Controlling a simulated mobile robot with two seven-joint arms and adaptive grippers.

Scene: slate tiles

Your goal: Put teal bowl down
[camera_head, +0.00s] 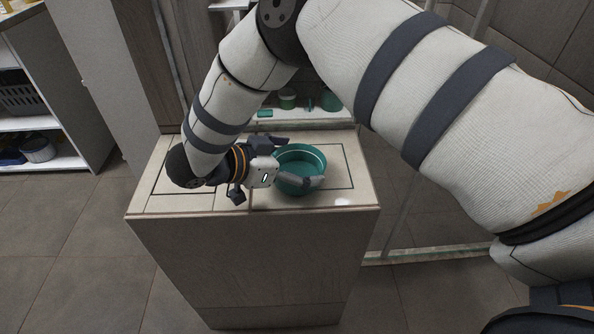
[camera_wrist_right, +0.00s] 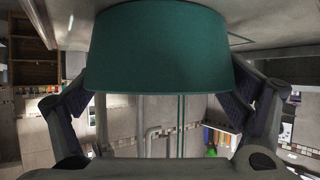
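The teal bowl (camera_head: 312,158) is upright over the top of the pale cabinet (camera_head: 168,203), towards its right half. In the right wrist view the bowl (camera_wrist_right: 160,50) fills the upper middle, between the two fingers. My right gripper (camera_head: 294,163) reaches in from the left of the bowl, with one finger at its far side and one at its near side. In the wrist view the fingers of this gripper (camera_wrist_right: 162,85) sit against the bowl's sides. Whether the bowl's base touches the cabinet top is hidden. My left gripper is not in view.
A thin dark outline runs around the bare cabinet top. Behind it, a low white shelf (camera_head: 315,116) carries several small teal items. A shelf unit (camera_head: 45,125) with baskets stands at the far left. Grey floor tiles surround the cabinet.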

